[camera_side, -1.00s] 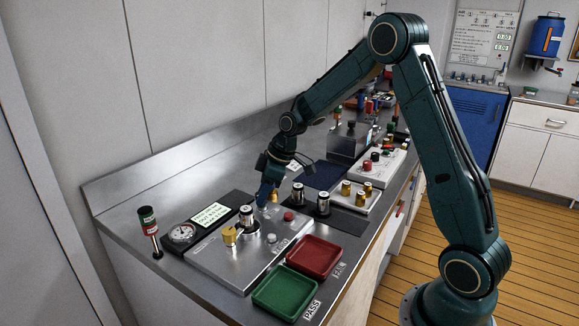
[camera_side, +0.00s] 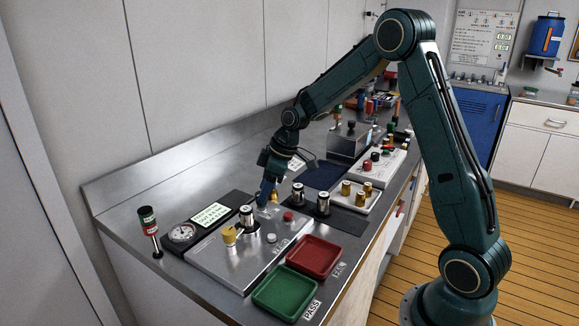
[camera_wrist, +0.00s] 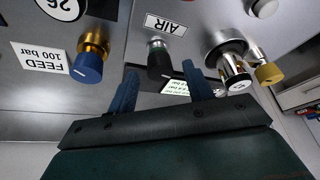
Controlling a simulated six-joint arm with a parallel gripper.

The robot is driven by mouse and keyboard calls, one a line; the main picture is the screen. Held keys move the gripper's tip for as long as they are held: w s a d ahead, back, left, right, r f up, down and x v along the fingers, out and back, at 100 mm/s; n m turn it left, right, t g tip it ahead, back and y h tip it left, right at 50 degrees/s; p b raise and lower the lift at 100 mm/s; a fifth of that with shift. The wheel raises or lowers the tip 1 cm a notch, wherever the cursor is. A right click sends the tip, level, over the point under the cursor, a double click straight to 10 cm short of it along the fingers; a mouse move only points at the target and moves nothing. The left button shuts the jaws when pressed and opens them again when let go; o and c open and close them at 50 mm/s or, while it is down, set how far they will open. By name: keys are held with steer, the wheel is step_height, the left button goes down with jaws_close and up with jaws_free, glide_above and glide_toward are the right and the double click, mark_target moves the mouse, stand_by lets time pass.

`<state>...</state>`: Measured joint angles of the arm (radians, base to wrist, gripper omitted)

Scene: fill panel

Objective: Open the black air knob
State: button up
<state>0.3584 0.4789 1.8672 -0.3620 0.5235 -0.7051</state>
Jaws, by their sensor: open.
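The black air knob (camera_wrist: 160,62) sits below the AIR label (camera_wrist: 166,24) in the wrist view, on a metal stem with a green ring. My gripper (camera_wrist: 160,70) is open, with one blue finger on each side of the knob in that view. I cannot tell whether the fingers touch it or how far above it they are. In the side view my gripper (camera_side: 267,197) points down over the far part of the grey panel (camera_side: 215,260). The black knob cannot be made out there, near my fingers.
A blue FEED knob (camera_wrist: 88,66) stands left of the air knob in the wrist view. A metal cylinder fitting (camera_wrist: 234,70) with a yellow knob stands to the right. In the side view, green (camera_side: 264,302) and red (camera_side: 335,268) trays lie at the panel's front.

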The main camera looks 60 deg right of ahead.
steer(key=v, duration=1.2)
steer(key=shift+r, duration=0.25)
